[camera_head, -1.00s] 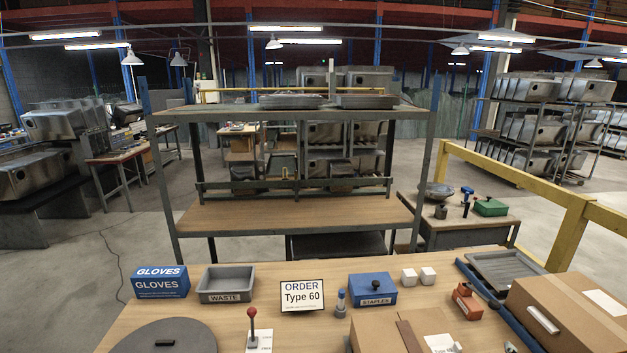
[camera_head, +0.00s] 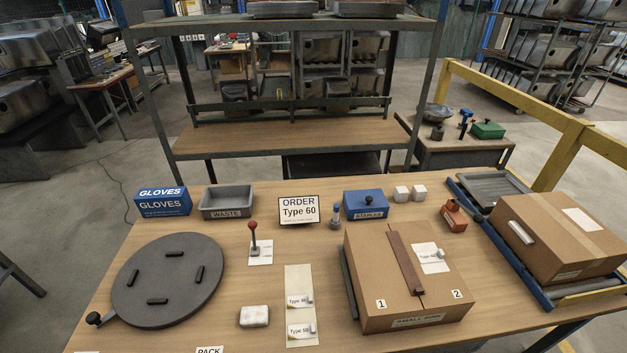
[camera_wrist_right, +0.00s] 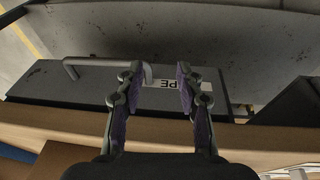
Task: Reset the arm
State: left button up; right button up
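My right gripper (camera_wrist_right: 158,85) shows only in the right wrist view. Its two purple-padded fingers stand apart with nothing held between them. Beyond the fingers is a grey box or drawer front (camera_wrist_right: 60,85) with a metal bar handle (camera_wrist_right: 100,62) and a white label (camera_wrist_right: 200,86) partly hidden by a finger, ending in "PE". A wooden edge (camera_wrist_right: 60,125) runs below it. Neither gripper shows in the head view, and my left gripper is in no view.
The worktable (camera_head: 225,325) holds a grey turntable disc (camera_head: 190,252), a taped carton (camera_head: 380,300), a waste tray (camera_head: 226,201), a gloves box (camera_head: 162,202), a staples box (camera_head: 365,204) and an order sign (camera_head: 298,210). Another carton (camera_head: 560,238) sits on the blue-railed conveyor at right.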

jog(key=s+d+f+g, duration=0.1)
jog(key=s+f, duration=2)
jog(key=f, duration=0.1)
jog(key=shift+d+f+g, duration=0.3)
jog(key=shift+d+f, duration=0.05)
jog(key=shift+d, duration=0.05)
jog(key=shift+s, duration=0.1)
